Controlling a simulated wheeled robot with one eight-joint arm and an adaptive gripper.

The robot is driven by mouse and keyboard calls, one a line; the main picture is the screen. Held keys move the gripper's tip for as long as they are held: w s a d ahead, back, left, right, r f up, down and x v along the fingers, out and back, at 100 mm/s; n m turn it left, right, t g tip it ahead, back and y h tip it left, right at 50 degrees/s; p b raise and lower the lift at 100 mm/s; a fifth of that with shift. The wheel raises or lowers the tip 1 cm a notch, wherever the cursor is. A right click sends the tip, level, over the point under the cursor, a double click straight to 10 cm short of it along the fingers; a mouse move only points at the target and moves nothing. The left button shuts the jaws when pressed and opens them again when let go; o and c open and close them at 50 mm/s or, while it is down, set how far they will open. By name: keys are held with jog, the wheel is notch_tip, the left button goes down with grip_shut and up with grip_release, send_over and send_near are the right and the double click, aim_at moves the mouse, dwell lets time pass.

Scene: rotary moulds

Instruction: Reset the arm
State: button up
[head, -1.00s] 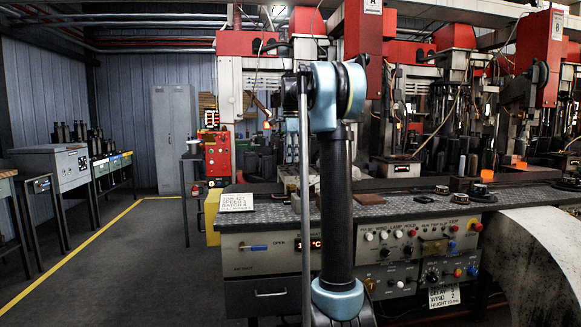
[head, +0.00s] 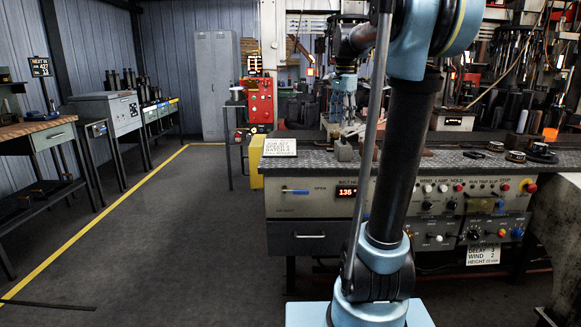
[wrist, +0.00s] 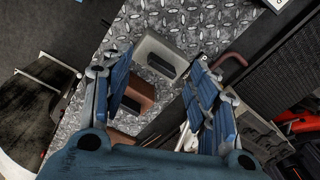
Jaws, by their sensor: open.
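My gripper (wrist: 165,85) is open, its blue padded fingers spread to left and right in the wrist view. It points down at a bench top of metal tread plate (wrist: 200,25). A pale grey block (wrist: 160,52) with a dark slot and a brown block (wrist: 140,92) show in the gap between the fingers, and nothing is visibly gripped. In the head view my gripper (head: 343,108) hangs over the bench, behind my blue and black arm, just above a small grey block (head: 343,150). Whether it touches the block I cannot tell.
The bench front carries a control panel (head: 445,205) with knobs and a lit display. A red machine (head: 260,100) and grey lockers (head: 217,85) stand behind.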

jog(key=s+f+n+t, duration=0.1)
jog(key=s+f+n, duration=1.2)
jog(key=s+f, duration=1.7)
jog(key=shift+s+t, duration=0.3)
jog(key=shift+s, duration=0.45)
jog(key=shift+f, duration=0.1)
jog(key=shift+w+f, duration=0.2)
jog(key=shift+w, duration=0.3)
